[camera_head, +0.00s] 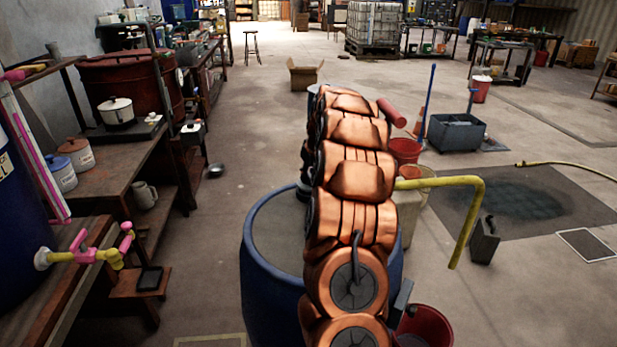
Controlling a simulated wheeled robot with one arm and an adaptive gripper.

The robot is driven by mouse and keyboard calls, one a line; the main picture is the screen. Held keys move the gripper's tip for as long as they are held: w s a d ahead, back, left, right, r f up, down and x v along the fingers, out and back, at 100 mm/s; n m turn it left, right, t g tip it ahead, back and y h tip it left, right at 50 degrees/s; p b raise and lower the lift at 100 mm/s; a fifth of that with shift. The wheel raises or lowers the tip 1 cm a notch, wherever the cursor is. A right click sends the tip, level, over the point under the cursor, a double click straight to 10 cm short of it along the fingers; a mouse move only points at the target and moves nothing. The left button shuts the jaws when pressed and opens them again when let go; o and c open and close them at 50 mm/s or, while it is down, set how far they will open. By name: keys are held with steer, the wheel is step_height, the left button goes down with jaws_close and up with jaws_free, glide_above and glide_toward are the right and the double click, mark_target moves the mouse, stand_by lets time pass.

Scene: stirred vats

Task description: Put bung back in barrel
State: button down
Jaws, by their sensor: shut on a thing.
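The blue barrel (268,290) stands upright in front of me, with a grey top (277,228). My copper arm covers its right part. My gripper (304,190) shows only as a dark sliver at the left edge of the arm, low over the far part of the barrel top. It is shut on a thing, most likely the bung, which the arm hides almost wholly. I cannot tell whether the bung touches the barrel. The bung hole is not visible.
A yellow bent pipe (465,183) sticks out right of my arm. A red bucket (427,328) stands at the lower right and a dark jerrycan (484,241) beyond it. A wooden bench (116,180) with pots runs along the left. The floor between bench and barrel is clear.

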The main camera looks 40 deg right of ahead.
steer(key=shift+f, duration=0.5)
steer(key=shift+f, duration=0.2)
steer(key=c, duration=1.1)
jaws_free()
steer(key=shift+r, duration=0.15)
